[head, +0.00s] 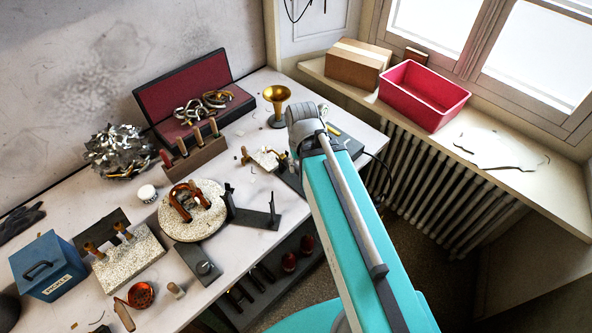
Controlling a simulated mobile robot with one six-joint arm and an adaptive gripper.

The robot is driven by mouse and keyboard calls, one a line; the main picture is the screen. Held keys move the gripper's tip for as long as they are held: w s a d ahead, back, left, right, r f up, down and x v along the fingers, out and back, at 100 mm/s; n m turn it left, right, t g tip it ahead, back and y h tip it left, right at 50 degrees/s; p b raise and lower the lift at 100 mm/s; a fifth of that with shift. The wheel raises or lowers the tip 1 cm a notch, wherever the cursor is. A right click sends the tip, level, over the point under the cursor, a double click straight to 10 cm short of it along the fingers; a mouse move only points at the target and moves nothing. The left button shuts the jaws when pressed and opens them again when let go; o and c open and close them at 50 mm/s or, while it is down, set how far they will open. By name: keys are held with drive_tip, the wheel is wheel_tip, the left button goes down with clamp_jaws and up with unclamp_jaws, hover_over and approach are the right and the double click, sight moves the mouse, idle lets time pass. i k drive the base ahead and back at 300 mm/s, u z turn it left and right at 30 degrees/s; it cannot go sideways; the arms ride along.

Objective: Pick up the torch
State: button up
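I cannot pick out the torch with certainty in the head view. A thin dark hose or cable (386,177) curves over the table's right edge beside my arm, and its other end is hidden. A dark stand with upright prongs (254,213) is on the table left of my arm, with nothing clearly resting on it. My arm reaches up over the right part of the table and ends in a grey wrist joint. My gripper is hidden behind it, so its fingers do not show.
A pink bin (424,97) stands on the windowsill.

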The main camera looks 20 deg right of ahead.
sight(283, 158)
drive_tip(key=k, duration=1.6)
drive_tip(key=u, duration=0.55)
drive_tip(key=i, duration=0.95)
drive_tip(key=z, duration=0.2)
